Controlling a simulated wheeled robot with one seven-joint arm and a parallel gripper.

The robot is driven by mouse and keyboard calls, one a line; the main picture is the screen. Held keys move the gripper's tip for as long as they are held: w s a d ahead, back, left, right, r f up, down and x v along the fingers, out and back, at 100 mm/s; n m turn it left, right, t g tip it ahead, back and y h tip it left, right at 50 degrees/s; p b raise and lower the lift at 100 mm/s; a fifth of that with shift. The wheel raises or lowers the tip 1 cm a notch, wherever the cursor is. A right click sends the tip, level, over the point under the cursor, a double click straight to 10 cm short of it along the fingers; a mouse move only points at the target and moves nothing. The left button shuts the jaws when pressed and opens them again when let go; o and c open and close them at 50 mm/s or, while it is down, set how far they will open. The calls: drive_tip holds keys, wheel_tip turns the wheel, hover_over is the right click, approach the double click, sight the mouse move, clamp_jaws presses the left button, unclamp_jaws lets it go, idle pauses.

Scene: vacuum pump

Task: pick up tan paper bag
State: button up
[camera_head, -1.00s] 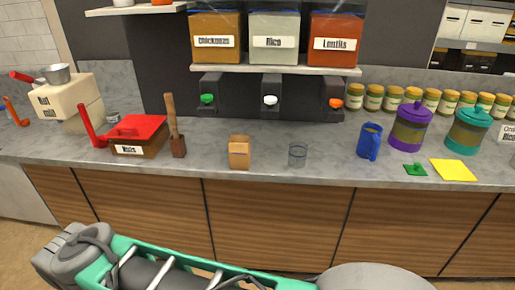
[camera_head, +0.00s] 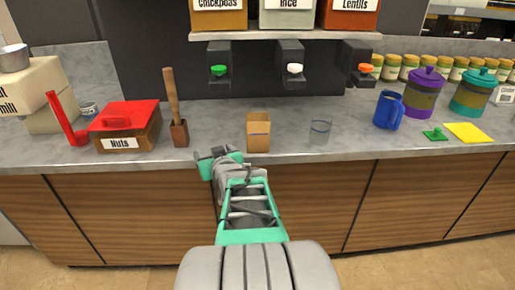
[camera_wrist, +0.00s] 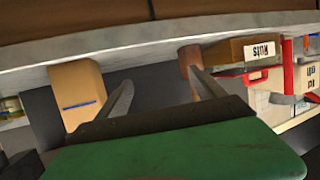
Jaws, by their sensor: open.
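The tan paper bag (camera_head: 258,132) stands upright near the front edge of the counter in the head view. It has a thin blue line across it. My gripper (camera_head: 214,153) is at the counter's front edge, left of the bag and apart from it. In the wrist view the picture is rolled over, and the bag (camera_wrist: 80,93) lies left of the left finger. My gripper (camera_wrist: 160,77) is open there, with nothing between its two fingers.
A wooden-handled tool (camera_head: 179,132) and the red-lidded Nuts box (camera_head: 128,130) stand left of the bag. Dispensers (camera_head: 290,70) hang behind. The counter (camera_head: 222,122) around the bag is bare.

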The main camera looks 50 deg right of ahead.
sight(258, 130)
drive_tip(key=shift+o, duration=1.4)
drive_tip(key=s+d+m+h, duration=0.1)
drive_tip(key=s+d+h, duration=0.1)
drive_tip(key=d, duration=0.1)
drive_tip(key=s+d+r+m+h+b, duration=0.1)
drive_tip(key=s+d+h, duration=0.1)
drive_tip(key=s+d, duration=0.1)
drive_tip(key=s+d+m+h, duration=0.1)
drive_tip(key=s+d, duration=0.2)
drive_tip(key=d, duration=0.2)
drive_tip(key=shift+s+d+r+m+h, duration=0.1)
drive_tip(key=shift+s+r+m+h, duration=0.1)
drive_tip(key=shift+r+m+h, duration=0.15)
drive_tip(key=x, duration=0.5)
drive_tip(key=p+x, duration=0.1)
drive_tip(key=x, duration=0.1)
drive_tip(key=shift+w+d+r, duration=0.2)
drive_tip(key=shift+d+r, duration=0.1)
drive_tip(key=shift+r, duration=0.05)
drive_tip(key=c, duration=1.4)
drive_tip(key=shift+r, duration=0.1)
